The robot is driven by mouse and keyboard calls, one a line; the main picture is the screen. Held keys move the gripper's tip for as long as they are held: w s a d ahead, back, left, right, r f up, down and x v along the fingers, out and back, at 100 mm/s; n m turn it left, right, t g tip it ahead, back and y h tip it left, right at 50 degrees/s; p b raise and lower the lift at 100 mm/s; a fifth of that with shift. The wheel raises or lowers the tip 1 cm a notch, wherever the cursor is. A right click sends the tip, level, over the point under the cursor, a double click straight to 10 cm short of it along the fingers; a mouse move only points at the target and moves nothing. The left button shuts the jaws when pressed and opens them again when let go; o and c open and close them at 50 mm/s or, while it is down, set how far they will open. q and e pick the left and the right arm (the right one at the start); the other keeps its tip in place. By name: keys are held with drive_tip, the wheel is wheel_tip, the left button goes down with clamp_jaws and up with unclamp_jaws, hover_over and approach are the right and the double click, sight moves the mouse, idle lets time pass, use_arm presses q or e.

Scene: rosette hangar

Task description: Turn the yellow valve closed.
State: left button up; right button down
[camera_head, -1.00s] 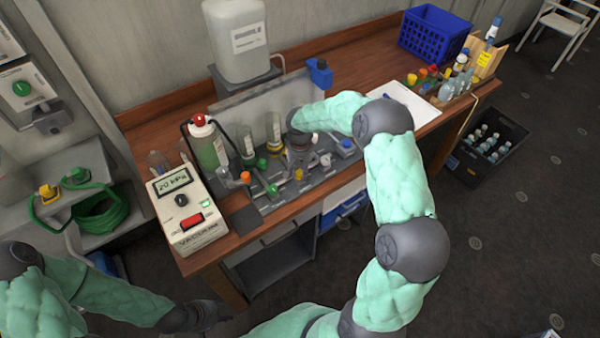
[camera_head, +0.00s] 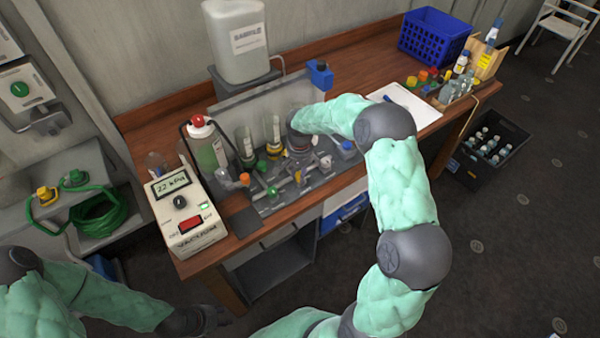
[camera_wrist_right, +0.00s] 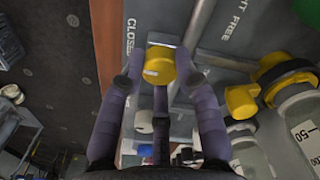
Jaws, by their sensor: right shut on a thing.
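The yellow valve (camera_wrist_right: 160,66) is a round knob with a pale pointer mark on its left side, in the middle of the right wrist view. It sits on a grey panel, with the printed word "CLOSED" to its upper left. My right gripper (camera_wrist_right: 158,80) is shut on the valve, its purple-grey fingers on both sides and below. In the head view the right gripper (camera_head: 300,158) reaches down to the manifold, and a little yellow of the valve (camera_head: 297,177) shows beside it. My left gripper (camera_head: 213,318) is low on the left, away from the bench; its fingers are unclear.
On the bench stand a vacuum box (camera_head: 187,213) reading about 22 kPa, a red-capped bottle (camera_head: 205,148), a large white canister (camera_head: 237,42) and a blue crate (camera_head: 435,37). Another yellow fitting (camera_wrist_right: 241,101) and glass bottles lie right of the valve in the wrist view.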

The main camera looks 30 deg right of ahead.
drive_tip(key=c, duration=0.9)
unclamp_jaws()
drive_tip(key=shift+r, duration=0.1)
wheel_tip(320, 180, up, 12)
